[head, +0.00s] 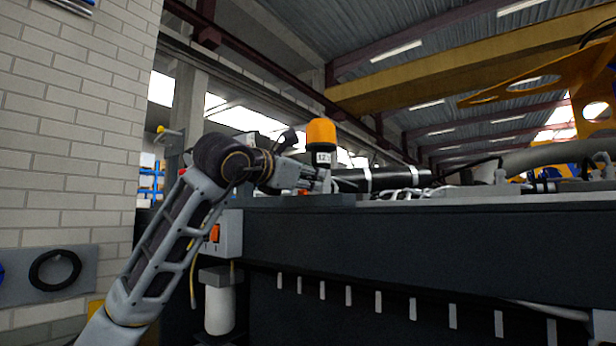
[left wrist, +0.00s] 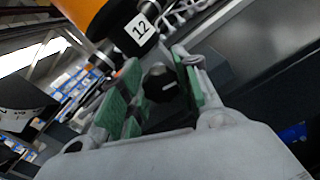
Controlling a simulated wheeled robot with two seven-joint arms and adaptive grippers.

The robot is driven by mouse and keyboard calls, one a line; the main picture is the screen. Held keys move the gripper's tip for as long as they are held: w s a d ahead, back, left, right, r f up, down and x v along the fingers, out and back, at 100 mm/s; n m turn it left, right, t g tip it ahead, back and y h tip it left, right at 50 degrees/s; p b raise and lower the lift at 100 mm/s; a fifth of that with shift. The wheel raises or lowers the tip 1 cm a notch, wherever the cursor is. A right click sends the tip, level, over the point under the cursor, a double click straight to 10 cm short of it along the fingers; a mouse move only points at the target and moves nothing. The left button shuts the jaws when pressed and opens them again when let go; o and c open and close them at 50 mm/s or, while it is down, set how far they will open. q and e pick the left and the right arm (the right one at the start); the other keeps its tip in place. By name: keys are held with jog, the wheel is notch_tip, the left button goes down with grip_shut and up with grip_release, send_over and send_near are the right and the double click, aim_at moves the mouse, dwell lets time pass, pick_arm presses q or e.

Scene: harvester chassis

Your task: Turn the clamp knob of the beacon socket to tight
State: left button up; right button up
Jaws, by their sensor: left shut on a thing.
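The beacon (head: 321,133) has an orange lens on a black base with a white label, and stands upright on the chassis edge. In the left wrist view the beacon (left wrist: 84,14) fills the top, with its label reading 12. The black clamp knob (left wrist: 160,88) has a pale pointer line and sits between the green finger pads. My left gripper (left wrist: 158,90) is shut on the knob, just below the beacon. In the head view my left gripper (head: 318,182) is small and low beside the beacon base. The knob cannot be made out there. My right gripper is not in view.
The dark chassis (head: 420,240) spans the right side, with a black cylinder (head: 380,178) and hoses on top. A grey box with an orange switch (head: 215,233) hangs at its left end. A brick wall (head: 70,130) stands at the left.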

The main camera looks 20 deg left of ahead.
pick_arm(q)
jog(key=m, duration=0.3)
jog(key=shift+m+p, duration=0.35)
jog(key=shift+m, duration=0.65)
jog(key=m, duration=0.6)
jog(key=shift+d+f+m+p, duration=0.15)
jog(key=shift+m+p, duration=0.15)
jog(key=shift+p, duration=0.1)
jog(key=m, duration=0.4)
jog(key=shift+p, duration=0.3)
jog(key=m, duration=0.4)
jog(key=shift+f+p, duration=0.2)
jog(key=shift+p, duration=0.15)
jog(key=shift+m, duration=1.2)
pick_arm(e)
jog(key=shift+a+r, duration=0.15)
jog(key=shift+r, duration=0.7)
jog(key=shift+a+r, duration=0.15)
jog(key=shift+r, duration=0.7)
pick_arm(q)
jog(key=shift+f, duration=0.15)
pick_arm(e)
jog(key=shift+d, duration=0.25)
pick_arm(q)
jog(key=o, duration=1)
